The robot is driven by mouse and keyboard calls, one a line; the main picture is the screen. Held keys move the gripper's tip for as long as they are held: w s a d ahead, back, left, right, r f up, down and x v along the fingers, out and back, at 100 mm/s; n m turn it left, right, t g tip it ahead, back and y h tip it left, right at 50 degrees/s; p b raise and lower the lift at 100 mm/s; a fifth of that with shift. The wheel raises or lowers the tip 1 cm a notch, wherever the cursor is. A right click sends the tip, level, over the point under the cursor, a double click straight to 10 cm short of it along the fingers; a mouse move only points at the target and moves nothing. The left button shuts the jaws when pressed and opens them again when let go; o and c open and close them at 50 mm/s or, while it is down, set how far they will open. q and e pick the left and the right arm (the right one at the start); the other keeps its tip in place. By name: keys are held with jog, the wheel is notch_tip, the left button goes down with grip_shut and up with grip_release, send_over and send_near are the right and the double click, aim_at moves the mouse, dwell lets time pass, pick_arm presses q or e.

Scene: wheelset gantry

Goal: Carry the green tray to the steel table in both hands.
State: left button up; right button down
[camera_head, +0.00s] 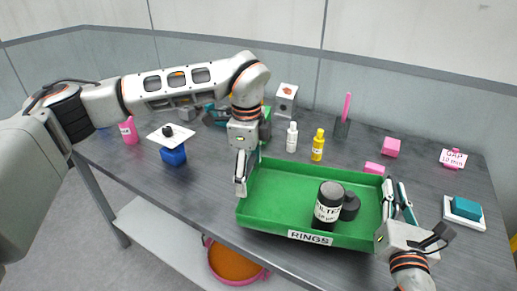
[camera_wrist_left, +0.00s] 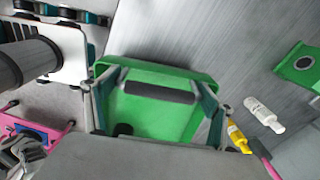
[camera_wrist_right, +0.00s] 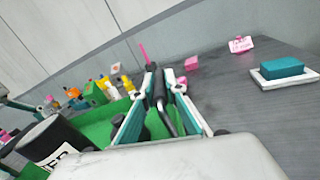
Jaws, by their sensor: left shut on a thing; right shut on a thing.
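The green tray (camera_head: 285,185), labelled RINGS, shows level at the front of the dark grey table; I cannot tell whether it touches the top. It holds a black FILTER can (camera_head: 327,207) and a smaller black round piece (camera_head: 350,206). My left gripper (camera_head: 242,178) is shut on the tray's left end; the left wrist view shows a dark grey bar (camera_wrist_left: 160,92) between its fingers. My right gripper (camera_head: 390,205) is shut on the tray's right end, with a dark handle (camera_wrist_right: 162,98) between its fingers. The fingers hide parts of both ends.
Behind the tray stand a white bottle (camera_head: 292,138), a yellow bottle (camera_head: 318,146) and a pink block (camera_head: 390,147). A teal block on a white dish (camera_head: 465,208) lies at the right. A blue piece (camera_head: 173,155) stands at the left. An orange-filled pink basin (camera_head: 235,264) is below.

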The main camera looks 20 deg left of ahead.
aim_at(250, 194)
pick_arm(q)
jog(key=shift+f+b, duration=1.65)
jog(key=shift+f, duration=1.15)
pick_arm(e)
jog(key=shift+f, duration=2.8)
pick_arm(q)
jog(key=o, duration=1.6)
jog(key=shift+r, duration=0.2)
pick_arm(e)
jog(key=c, duration=2)
grip_release()
jog(key=shift+r, duration=0.2)
jog(key=shift+c, duration=0.2)
pick_arm(q)
notch_tip(250, 194, up, 12)
jog(key=shift+f, duration=0.1)
pick_arm(e)
jog(key=shift+s+f, duration=0.1)
jog(key=shift+s, duration=0.5)
jog(key=s, duration=1.1)
jog(key=shift+d, duration=0.1)
